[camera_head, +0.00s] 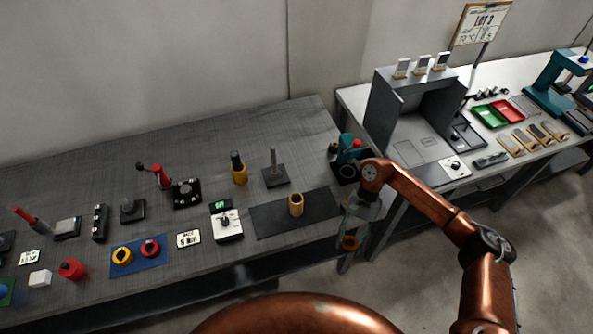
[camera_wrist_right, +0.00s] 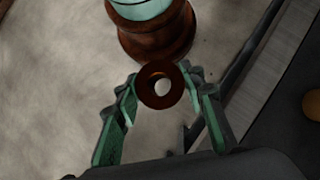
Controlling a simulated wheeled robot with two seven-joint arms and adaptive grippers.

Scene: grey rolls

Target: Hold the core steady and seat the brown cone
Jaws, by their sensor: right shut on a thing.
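The brown cone (camera_head: 349,242) hangs at the tips of my right gripper (camera_head: 352,232), in the air just off the table's front right corner. In the right wrist view the cone (camera_wrist_right: 147,91) is a dark brown ring with a hole through it, between the green fingers of my right gripper (camera_wrist_right: 162,98). The core (camera_head: 296,204), a tan hollow cylinder, stands upright on a dark mat, left of the gripper and apart from it. A tan round thing at the right wrist view's right edge (camera_wrist_right: 312,104) looks like the core. My left gripper is out of view.
The dark mat (camera_head: 262,222) is otherwise bare. A grey post on a square base (camera_head: 276,178) and a white device with a green display (camera_head: 227,222) stand near it. A teal and red tool (camera_head: 347,150) stands at the table's right end. A gap separates the second bench (camera_head: 352,98).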

